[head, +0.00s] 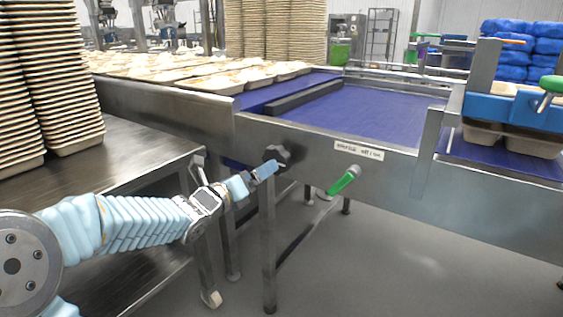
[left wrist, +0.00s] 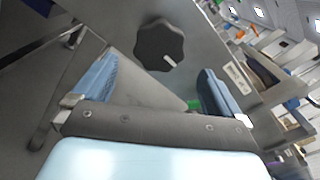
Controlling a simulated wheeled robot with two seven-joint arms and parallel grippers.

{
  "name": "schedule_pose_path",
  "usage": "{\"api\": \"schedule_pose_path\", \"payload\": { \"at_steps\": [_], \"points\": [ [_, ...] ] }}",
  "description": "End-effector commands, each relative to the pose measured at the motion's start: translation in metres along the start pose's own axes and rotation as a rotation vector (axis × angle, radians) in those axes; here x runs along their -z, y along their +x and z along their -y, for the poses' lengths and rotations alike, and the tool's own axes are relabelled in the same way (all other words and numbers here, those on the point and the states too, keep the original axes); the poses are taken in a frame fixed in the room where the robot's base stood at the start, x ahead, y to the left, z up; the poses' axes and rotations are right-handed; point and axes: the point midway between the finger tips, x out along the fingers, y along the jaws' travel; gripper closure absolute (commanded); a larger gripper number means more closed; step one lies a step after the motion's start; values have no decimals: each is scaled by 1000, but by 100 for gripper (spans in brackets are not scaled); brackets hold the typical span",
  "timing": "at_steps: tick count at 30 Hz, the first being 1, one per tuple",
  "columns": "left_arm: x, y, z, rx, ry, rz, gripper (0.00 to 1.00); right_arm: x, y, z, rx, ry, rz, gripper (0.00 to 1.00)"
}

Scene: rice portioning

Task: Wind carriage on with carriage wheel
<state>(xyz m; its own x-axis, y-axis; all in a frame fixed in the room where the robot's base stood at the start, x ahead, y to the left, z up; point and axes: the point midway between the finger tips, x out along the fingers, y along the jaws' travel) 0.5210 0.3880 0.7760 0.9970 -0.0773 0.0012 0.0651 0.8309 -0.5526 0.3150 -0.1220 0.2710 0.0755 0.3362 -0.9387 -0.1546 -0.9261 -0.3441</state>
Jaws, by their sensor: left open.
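The carriage wheel is a dark lobed knob (head: 278,154) on the steel side of the conveyor frame. In the left wrist view the knob (left wrist: 159,45) sits ahead of my gripper, with a small white mark on its face. My left gripper (head: 268,170) is at the knob's lower left in the head view. In the left wrist view its blue fingers (left wrist: 155,90) stand wide apart with nothing between them, and the knob appears beyond the fingertips. I cannot tell whether a finger touches it. The carriage (head: 515,112) is probably the blue-sided unit over the belt at right. My right gripper is not in view.
A green-handled lever (head: 343,181) sticks out right of the knob, below a white label (head: 358,151). A steel table (head: 120,150) with stacked trays (head: 72,90) stands at left. The blue belt (head: 370,113) is bare in the middle; filled trays (head: 215,82) lie upstream.

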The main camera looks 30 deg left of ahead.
Motion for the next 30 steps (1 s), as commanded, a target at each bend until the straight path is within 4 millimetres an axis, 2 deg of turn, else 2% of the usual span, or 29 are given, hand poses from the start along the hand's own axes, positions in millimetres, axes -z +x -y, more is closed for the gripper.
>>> {"api": "schedule_pose_path", "payload": {
  "at_steps": [1,6,12,17,24,25,30],
  "points": [
    [1,14,2,1,0,-5,0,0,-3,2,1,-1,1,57],
    [0,52,2,1,1,-4,0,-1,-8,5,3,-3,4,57],
    [0,83,1,0,-2,-3,0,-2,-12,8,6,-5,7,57],
    [1,92,1,0,-2,-2,0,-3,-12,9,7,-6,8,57],
    [1,93,0,0,-3,-1,0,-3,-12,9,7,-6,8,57],
    [1,93,0,0,-3,-1,2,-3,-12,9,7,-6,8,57],
    [1,92,0,0,-3,-1,28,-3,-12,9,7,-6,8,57]
  ]
}}
